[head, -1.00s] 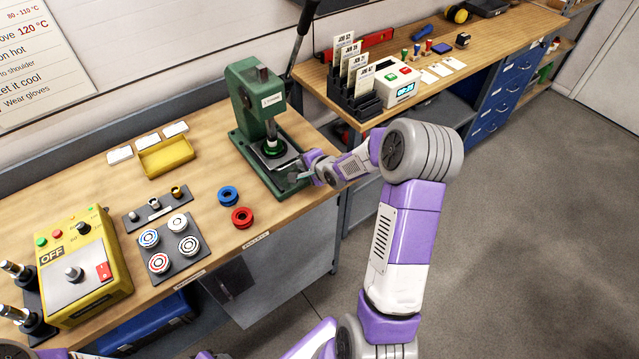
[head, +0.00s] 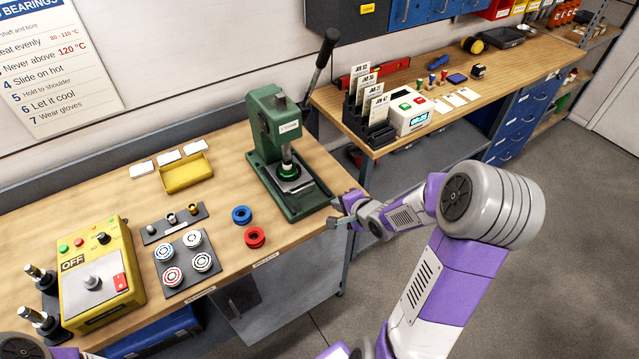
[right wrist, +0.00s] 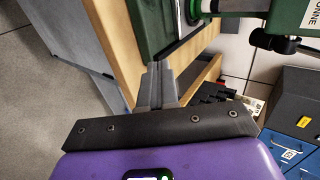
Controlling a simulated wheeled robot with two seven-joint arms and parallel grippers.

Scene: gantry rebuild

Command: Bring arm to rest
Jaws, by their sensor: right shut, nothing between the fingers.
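My right arm reaches in from the lower right in the head view. Its gripper (head: 339,222) is beside the right front edge of the workbench, close to the base of the green arbor press (head: 270,130). In the right wrist view the gripper's fingers (right wrist: 160,75) are together with nothing between them, and the bench edge and part of the press show beyond them. The gripper looks clear of the press, though I cannot tell the exact gap. Only a part of my left arm shows at the lower left of the head view; its gripper is not in view.
The bench (head: 225,150) holds a yellow heater box (head: 95,280), a blue ring (head: 241,215), a red ring (head: 254,237) and a yellow tray (head: 186,174). A second bench (head: 480,85) stands at the back right. Open floor (head: 580,250) lies to the right.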

